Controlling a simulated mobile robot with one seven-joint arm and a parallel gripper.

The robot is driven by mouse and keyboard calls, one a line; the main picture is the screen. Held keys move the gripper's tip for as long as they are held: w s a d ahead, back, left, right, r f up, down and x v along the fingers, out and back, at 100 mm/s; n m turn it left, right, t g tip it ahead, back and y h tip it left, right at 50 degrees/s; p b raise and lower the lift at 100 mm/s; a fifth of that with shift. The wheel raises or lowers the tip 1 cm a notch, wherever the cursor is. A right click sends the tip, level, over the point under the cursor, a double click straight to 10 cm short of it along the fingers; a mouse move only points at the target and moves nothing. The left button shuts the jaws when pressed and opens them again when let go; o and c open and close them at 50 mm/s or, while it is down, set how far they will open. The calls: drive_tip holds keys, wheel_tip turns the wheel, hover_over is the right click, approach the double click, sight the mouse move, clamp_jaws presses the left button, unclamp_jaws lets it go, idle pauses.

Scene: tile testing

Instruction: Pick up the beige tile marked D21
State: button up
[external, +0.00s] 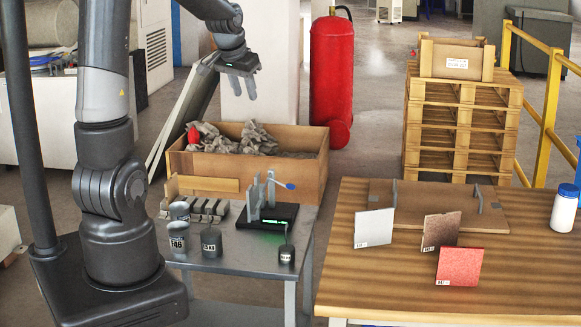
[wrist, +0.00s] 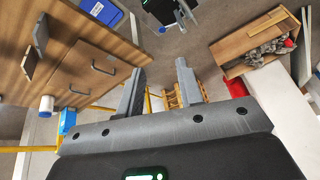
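My gripper (external: 245,94) is raised above the far side of the grey bench, away from the tiles. It is open and empty; the wrist view shows a gap between its fingers (wrist: 161,66). Three tiles stand on the wooden table at right: a pale grey-white tile (external: 374,226), a brown tile (external: 441,228) and a red tile (external: 459,266). Each has a small label too small to read surely. No tile looks clearly beige and I cannot make out D21. In the wrist view, a grey tile (wrist: 41,33) and a brown tile (wrist: 30,63) show at left.
A wooden board with two handles (external: 425,200) lies behind the tiles. A white jar (external: 564,212) stands at the table's right. The grey bench (external: 225,260) holds weights and a black-based device (external: 264,217). A wooden crate (external: 200,162), a red extinguisher (external: 331,85) and pallets (external: 461,125) stand behind.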

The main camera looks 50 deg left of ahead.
drive_tip(key=w+a+f+n, duration=0.1)
drive_tip(key=a+f, duration=0.2)
drive_tip(key=a, duration=0.3)
drive_tip(key=a+f+n, duration=0.1)
drive_tip(key=a+f, duration=0.3)
drive_tip(key=a, duration=0.2)
drive_tip(key=n+g, duration=0.1)
drive_tip(key=n, duration=0.2)
approach(172, 186)
drive_tip(key=a, duration=0.1)
drive_tip(key=shift+y, duration=0.4)
drive_tip(key=x, duration=0.5)
drive_tip(key=shift+w+a, duration=0.2)
drive_tip(key=shift+w, duration=0.05)
drive_tip(key=shift+d+x, duration=0.2)
drive_tip(key=shift+x, duration=1.15)
drive_tip(key=shift+d+x, duration=0.2)
drive_tip(key=shift+x, duration=1.15)
drive_tip(key=shift+f, duration=0.35)
clamp_jaws()
